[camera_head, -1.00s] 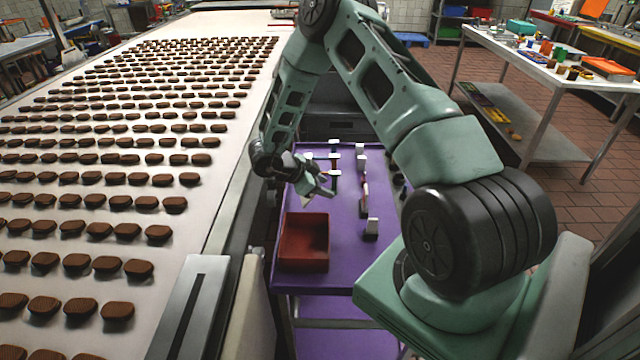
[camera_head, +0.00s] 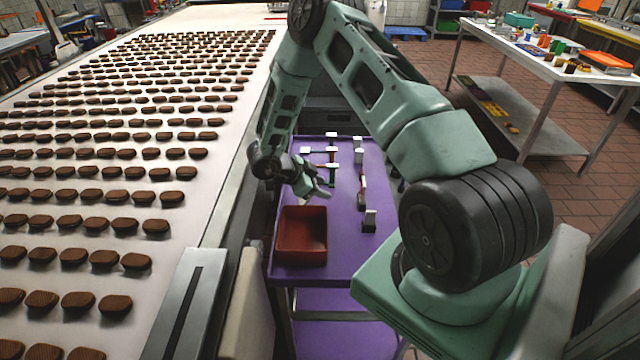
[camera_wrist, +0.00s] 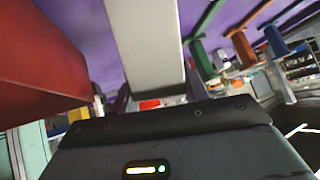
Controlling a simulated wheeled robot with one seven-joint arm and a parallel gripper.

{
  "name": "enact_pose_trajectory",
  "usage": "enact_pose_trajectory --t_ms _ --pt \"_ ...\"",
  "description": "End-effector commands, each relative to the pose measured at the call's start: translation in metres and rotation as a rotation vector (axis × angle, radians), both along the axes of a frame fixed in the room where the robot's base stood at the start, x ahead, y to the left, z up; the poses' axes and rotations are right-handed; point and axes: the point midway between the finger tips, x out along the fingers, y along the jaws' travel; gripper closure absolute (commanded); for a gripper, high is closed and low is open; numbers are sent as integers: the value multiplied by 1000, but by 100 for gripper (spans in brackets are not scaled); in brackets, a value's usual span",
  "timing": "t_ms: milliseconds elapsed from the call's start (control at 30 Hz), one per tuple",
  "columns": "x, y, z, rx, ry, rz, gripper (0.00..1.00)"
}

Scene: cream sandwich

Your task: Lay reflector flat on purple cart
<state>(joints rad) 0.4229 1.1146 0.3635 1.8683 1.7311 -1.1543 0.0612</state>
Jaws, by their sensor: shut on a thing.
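The purple cart (camera_head: 341,255) stands in the middle of the head view, beside the conveyor. My gripper (camera_head: 318,192) is low over the cart, just behind the red tray. In the wrist view, a long pale grey bar (camera_wrist: 147,45) rises from my gripper (camera_wrist: 146,98) against the purple surface. My gripper is shut on this bar, which looks like the reflector. Its far end is cut off by the frame, and I cannot tell whether it touches the cart.
A red tray (camera_head: 302,236) sits at the cart's near left and fills the left of the wrist view (camera_wrist: 40,70). Biscuits cover the conveyor (camera_head: 215,225).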

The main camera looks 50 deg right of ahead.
Motion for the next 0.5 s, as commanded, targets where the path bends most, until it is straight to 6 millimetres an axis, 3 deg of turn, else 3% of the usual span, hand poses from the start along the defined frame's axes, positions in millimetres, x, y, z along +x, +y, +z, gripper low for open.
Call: enact_pose_trajectory --t_ms 200,233,300,500 --pt "0 0 0 0 0 0 98" --pt "0 0 0 0 0 0 47" --pt "0 0 0 0 0 0 30" --pt "0 0 0 0 0 0 30"
